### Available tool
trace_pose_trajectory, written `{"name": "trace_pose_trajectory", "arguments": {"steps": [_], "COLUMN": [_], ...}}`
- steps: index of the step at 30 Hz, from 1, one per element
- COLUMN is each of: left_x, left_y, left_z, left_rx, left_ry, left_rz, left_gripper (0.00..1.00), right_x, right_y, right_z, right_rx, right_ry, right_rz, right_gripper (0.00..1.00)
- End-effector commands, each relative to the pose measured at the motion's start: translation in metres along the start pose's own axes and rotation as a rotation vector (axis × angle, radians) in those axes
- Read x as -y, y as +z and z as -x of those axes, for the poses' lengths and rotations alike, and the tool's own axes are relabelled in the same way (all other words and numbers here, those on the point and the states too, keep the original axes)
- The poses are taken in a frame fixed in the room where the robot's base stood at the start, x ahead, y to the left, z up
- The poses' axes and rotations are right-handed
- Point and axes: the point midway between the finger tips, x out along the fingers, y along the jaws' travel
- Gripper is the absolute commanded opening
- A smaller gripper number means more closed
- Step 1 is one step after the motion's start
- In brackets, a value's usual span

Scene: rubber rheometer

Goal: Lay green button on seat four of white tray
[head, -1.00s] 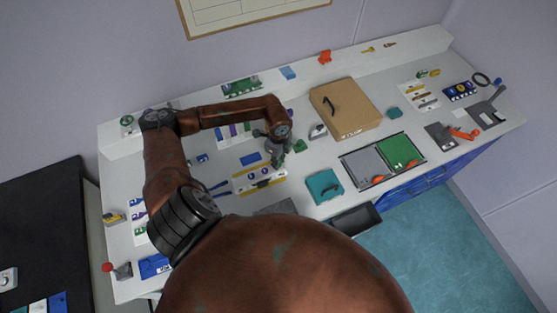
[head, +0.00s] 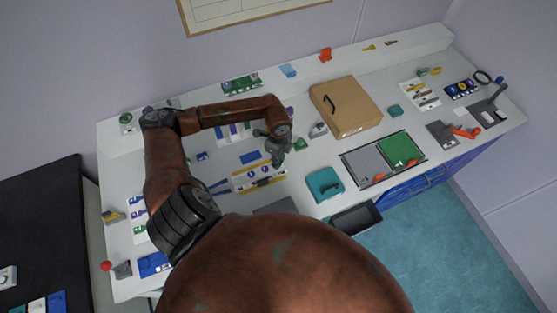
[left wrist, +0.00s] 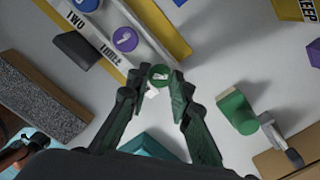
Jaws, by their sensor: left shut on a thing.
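My left gripper (left wrist: 160,88) is shut on a green button (left wrist: 159,72), seen between the fingertips in the left wrist view. The white tray (left wrist: 92,34) runs from the upper left to the fingertips. It carries two round purple-blue buttons, beside the labels TWO and THREE (left wrist: 125,39). The held button is in line with them, just past the THREE button; I cannot tell whether it touches the tray. In the head view the left gripper (head: 277,158) is at the right end of the tray (head: 240,182), and the held button is hidden.
A green cylindrical piece (left wrist: 236,110) stands right of the gripper. A teal box (head: 325,185) is in front, and a cardboard box (head: 346,106) with a dark handle is to the right. A grey and green double panel (head: 370,167) lies farther right.

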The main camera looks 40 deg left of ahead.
Motion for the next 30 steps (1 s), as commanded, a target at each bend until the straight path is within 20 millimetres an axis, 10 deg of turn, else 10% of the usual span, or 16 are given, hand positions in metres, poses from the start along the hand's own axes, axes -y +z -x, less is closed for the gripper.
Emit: {"name": "trace_pose_trajectory", "arguments": {"steps": [4,5,13,30], "left_x": [0.0,0.0,0.0,0.001], "left_y": [0.0,0.0,0.0,0.0], "left_z": [-0.004,-0.003,-0.003,0.036], "left_rx": [0.0,0.0,0.0,0.001], "left_ry": [0.0,0.0,0.001,-0.004], "left_rz": [0.0,0.0,0.0,-0.003], "left_gripper": [0.0,0.21,0.4,0.4], "right_x": [-0.001,-0.001,-0.003,-0.003], "right_y": [0.001,0.001,0.001,0.001], "right_z": [-0.002,-0.002,-0.001,-0.002], "right_rx": [0.001,0.001,0.001,0.001], "right_ry": [0.001,0.001,0.003,0.002], "right_rz": [0.001,0.001,0.001,0.001], "right_gripper": [0.4,0.4,0.4,0.4]}}
